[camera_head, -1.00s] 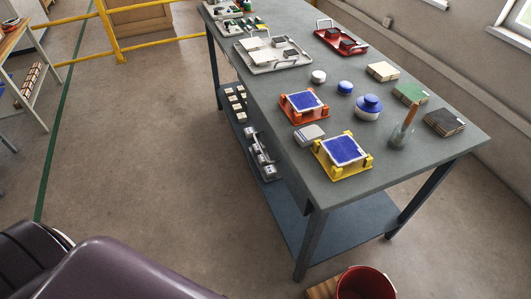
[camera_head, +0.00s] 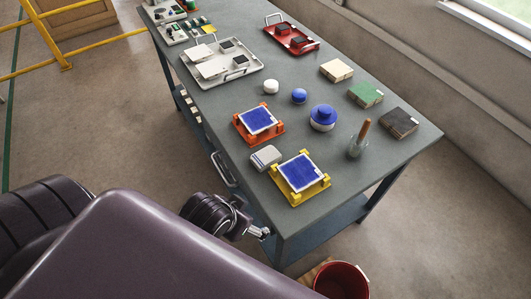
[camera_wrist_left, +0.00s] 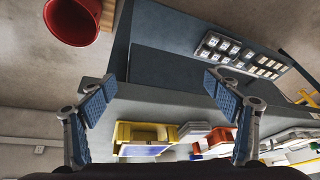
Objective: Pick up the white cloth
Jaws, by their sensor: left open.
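A folded pale cloth with darker stripes along one end (camera_head: 266,157) lies flat on the grey table (camera_head: 330,95), just left of the yellow holder. In the left wrist view a small pale grey shape that looks like this cloth (camera_wrist_left: 194,131) shows beside the yellow holder. My left gripper (camera_wrist_left: 160,88) is open and empty, with its two blue-padded fingers wide apart. In the head view its end (camera_head: 260,232) shows by the near table edge, short of the cloth and not touching it. My right gripper is not seen.
A yellow holder (camera_head: 312,194) and an orange holder (camera_head: 241,134), each with a blue-faced tile, flank the cloth. A glass with a brush (camera_head: 357,143), a blue-lidded jar (camera_head: 322,117) and trays stand farther off. A red bucket (camera_head: 342,283) stands on the floor.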

